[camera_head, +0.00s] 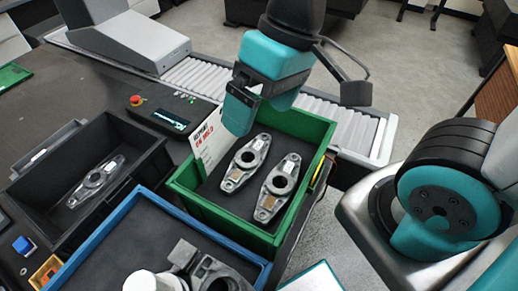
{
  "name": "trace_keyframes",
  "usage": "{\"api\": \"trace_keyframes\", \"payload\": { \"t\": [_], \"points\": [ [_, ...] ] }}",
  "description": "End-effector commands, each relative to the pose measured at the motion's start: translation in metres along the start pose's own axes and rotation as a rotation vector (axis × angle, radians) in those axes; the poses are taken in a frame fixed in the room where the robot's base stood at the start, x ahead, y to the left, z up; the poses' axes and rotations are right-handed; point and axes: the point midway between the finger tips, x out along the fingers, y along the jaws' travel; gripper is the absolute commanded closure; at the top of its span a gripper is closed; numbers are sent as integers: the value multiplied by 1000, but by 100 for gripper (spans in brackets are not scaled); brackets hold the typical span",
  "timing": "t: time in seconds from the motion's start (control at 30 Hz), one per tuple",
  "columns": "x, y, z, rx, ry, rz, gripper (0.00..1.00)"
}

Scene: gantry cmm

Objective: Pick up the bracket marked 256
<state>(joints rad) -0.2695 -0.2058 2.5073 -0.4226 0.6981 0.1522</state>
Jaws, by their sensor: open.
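Two grey metal brackets lie flat side by side in the green bin: a left bracket (246,161) and a right bracket (277,187). Another similar bracket (97,181) lies in the black bin at the left. More metal parts (215,272) sit in the blue-rimmed tray at the bottom. Any number marks on the brackets are too small to read, so I cannot tell which is 256. My gripper (241,113) is open and empty, with teal fingers above the back left part of the green bin. It partly hides the bin's back area.
The green bin (180,196) carries a white label card (207,143) at its left wall. The black bin (147,155) and blue-rimmed tray (108,225) stand close beside it. A control panel with a red button (137,100) and a roller conveyor (195,72) lie behind.

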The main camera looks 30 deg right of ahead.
Motion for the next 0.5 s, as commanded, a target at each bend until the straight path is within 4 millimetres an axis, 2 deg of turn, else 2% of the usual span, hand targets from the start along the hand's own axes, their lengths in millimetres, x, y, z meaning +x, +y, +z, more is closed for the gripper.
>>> {"api": "trace_keyframes", "payload": {
  "t": [0.1,0.23,0.4,0.5],
  "points": [
    [30,34,-37,329,-22,59,0],
    [71,82,-75,743,-9,156,0],
    [122,136,-102,1161,43,275,0],
    [142,155,-109,1307,74,321,0]
  ]
}}
